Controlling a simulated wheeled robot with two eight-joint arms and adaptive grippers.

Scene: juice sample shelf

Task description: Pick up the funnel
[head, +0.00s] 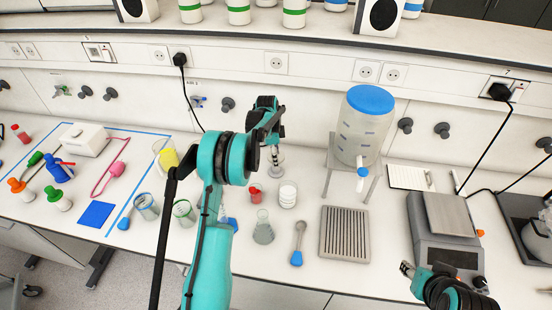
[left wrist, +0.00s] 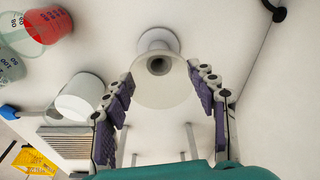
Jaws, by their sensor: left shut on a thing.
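The funnel (left wrist: 165,90) is pale and translucent, with its wide mouth facing the camera in the left wrist view. My left gripper (left wrist: 160,76) has a finger on either side of the funnel and is shut on it. A pale round piece (left wrist: 158,38) shows just beyond the funnel; I cannot tell whether they touch. In the head view my left gripper (head: 275,150) points down over the back of the bench, and the funnel there is small and partly hidden. My right gripper (head: 408,269) is low at the right, apart from the funnel; its opening is unclear.
A white-filled beaker (head: 288,195), a small red container (head: 255,194) and a flask (head: 263,230) stand close by. A ribbed tray (head: 345,234) and a dispenser tank (head: 363,125) on a stand are to the right. The wall rises close behind.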

